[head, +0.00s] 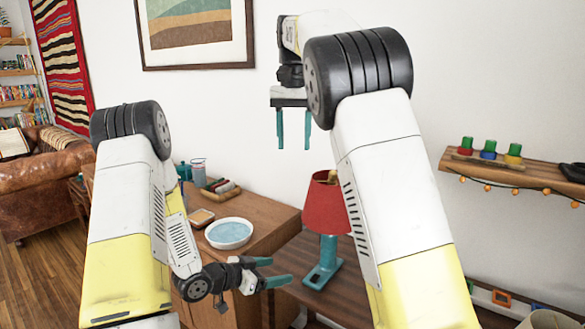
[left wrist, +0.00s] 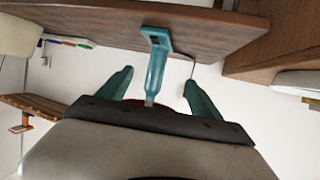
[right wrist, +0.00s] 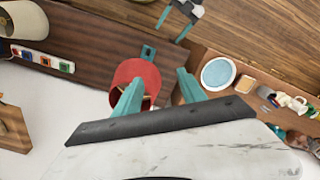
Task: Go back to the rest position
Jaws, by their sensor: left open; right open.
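My left gripper (head: 276,274) is open and empty, low in the head view, just left of the teal lamp base. Its two teal fingers (left wrist: 158,88) stand apart in the left wrist view, with the lamp's teal stem between and beyond them. My right gripper (head: 294,130) is open and empty, high up in front of the white wall with its fingers pointing down. In the right wrist view its fingers (right wrist: 158,92) are apart, and the lamp's red shade (right wrist: 136,78) shows below. The left gripper (right wrist: 181,18) also shows at the top of that view.
The lamp (head: 324,245) stands on a low dark bench, partly hidden by my right arm. A wooden cabinet (head: 262,211) carries a pale blue bowl (head: 229,233) and small items. A wall shelf (head: 530,174) with coloured cups is at right. A leather sofa (head: 40,172) is at far left.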

